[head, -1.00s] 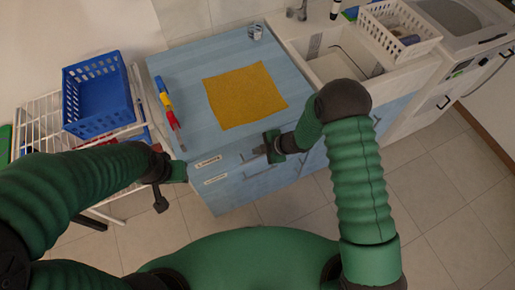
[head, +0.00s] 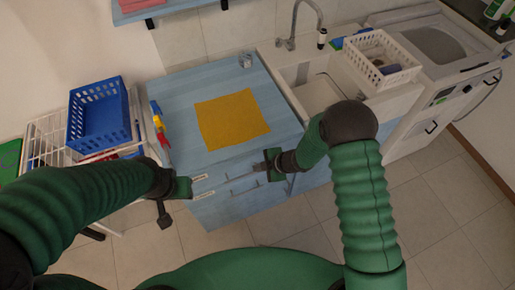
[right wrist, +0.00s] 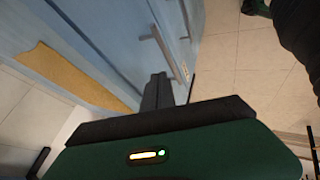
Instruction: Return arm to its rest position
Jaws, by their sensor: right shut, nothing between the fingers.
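My right gripper (head: 262,167) is shut and empty in front of the blue cabinet's drawer fronts, below the counter's front edge. In the right wrist view its fingers (right wrist: 157,90) are together, near a drawer handle (right wrist: 160,42); I cannot tell whether they touch the cabinet. My right arm (head: 362,195) bends in from the right. My left gripper (head: 172,190) hangs left of the cabinet, in front of the wire rack; whether its jaws are open cannot be made out.
A yellow cloth (head: 232,119) lies on the blue counter (head: 180,95), with a small metal cup (head: 246,60) behind it. A blue basket (head: 98,117) stands on the white rack at left. A white basket (head: 383,58) sits beside the sink. The tiled floor (head: 440,215) at right is clear.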

